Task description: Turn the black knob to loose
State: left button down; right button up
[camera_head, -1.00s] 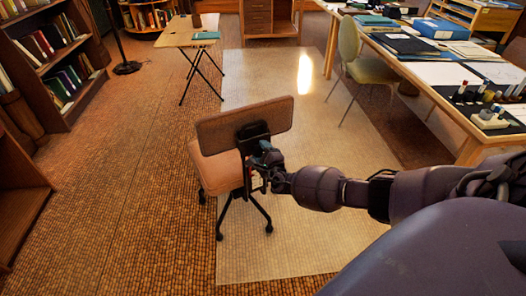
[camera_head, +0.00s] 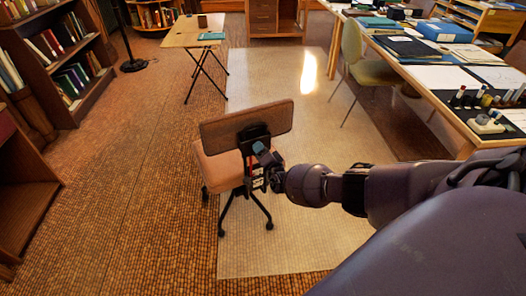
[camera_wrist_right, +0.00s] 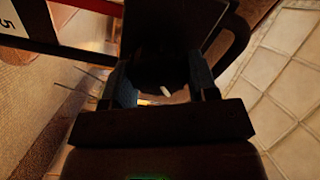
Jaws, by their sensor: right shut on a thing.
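An office chair with a brown backrest (camera_head: 222,132) and tan seat (camera_head: 215,168) stands with its back toward me. A black bracket (camera_head: 253,133) is behind the backrest. My right gripper (camera_head: 262,160) is at this bracket, right of the seat. In the right wrist view my right gripper (camera_wrist_right: 161,88) has its two fingers on either side of the black knob (camera_wrist_right: 155,76), shut on it. A small white mark shows on the knob. The knob is hard to make out in the head view, where my gripper covers that area. My left gripper is not in view.
A red strip and a white label (camera_wrist_right: 8,20) with a dark figure show beside the gripper. A long table (camera_head: 445,85) with papers runs along the right. A small folding table (camera_head: 190,33) and bookshelves stand farther back and left. The floor left of the chair is clear.

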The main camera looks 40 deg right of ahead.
jog(key=shift+r+n, duration=0.15)
jog(key=shift+n, duration=0.95)
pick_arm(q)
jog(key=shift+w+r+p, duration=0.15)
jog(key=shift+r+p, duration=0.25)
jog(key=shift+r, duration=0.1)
pick_arm(e)
jog(key=shift+n, duration=0.5)
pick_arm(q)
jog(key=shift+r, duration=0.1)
pick_arm(e)
jog(key=o, duration=0.9)
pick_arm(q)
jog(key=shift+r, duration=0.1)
pick_arm(e)
jog(key=shift+a, duration=0.1)
pick_arm(q)
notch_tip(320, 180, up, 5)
jog(key=p, duration=0.5)
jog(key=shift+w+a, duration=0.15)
pick_arm(e)
jog(key=s, duration=0.3)
jog(key=s+a, duration=0.1)
jog(key=s, duration=0.3)
jog(key=s+a, duration=0.1)
jog(key=s, duration=0.2)
jog(key=shift+s, duration=0.25)
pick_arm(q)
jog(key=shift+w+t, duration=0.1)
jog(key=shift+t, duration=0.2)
